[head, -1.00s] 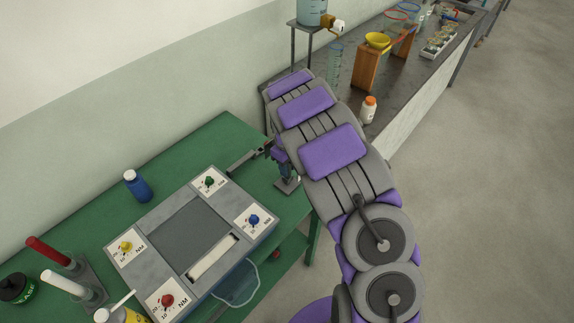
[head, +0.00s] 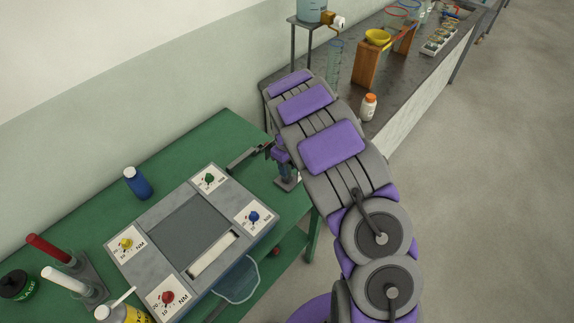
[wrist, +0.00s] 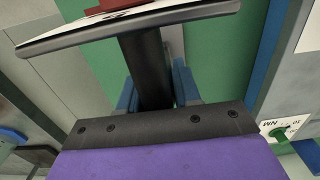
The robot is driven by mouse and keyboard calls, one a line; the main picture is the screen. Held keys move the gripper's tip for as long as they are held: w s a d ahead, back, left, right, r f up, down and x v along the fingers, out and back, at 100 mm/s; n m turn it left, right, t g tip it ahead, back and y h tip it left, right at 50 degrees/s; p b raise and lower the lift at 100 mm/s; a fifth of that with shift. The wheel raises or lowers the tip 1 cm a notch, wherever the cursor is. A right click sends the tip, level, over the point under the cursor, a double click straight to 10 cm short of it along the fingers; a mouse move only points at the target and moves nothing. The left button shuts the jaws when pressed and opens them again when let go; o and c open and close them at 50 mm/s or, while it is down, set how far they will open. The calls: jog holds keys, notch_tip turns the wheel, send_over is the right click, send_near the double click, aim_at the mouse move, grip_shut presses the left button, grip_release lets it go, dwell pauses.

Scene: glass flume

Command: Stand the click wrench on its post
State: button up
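My gripper (head: 246,158) reaches left over the right end of the green table (head: 95,172), seen from behind and partly hidden by my arm. In the wrist view, a dark stem (wrist: 148,70) runs forward to a wide grey plate, with blue parts on both sides of the stem. A small upright post (head: 287,172) on a grey base stands just below and right of my gripper, partly behind my arm. I cannot make out a click wrench for certain. A red-handled tool (head: 50,249) and a white-handled tool (head: 68,282) stand in a rack at the left.
A grey tester box (head: 150,219) with several coloured dials fills the table's middle. A blue bottle (head: 137,183) stands behind it, a yellow bottle (head: 122,312) at its front left. A dark bench (head: 350,95) with an orange-capped bottle (head: 368,106) lies beyond my arm.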

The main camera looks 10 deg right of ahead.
jog(key=o, duration=0.4)
jog(key=shift+o, duration=0.2)
notch_tip(320, 180, up, 17)
jog(key=p, duration=0.3)
jog(key=s+d+r+m, duration=0.25)
jog(key=s+r, duration=0.35)
jog(key=s, duration=0.3)
jog(key=s+a+r+m, duration=0.1)
jog(key=s+m, duration=0.1)
jog(key=s, duration=1.4)
jog(key=s+a+r+m+g, duration=0.1)
jog(key=s+m, duration=0.1)
jog(key=s, duration=1.5)
jog(key=shift+a+r+m+g, duration=0.2)
jog(key=shift+a+m+g, duration=0.1)
jog(key=shift+m, duration=0.05)
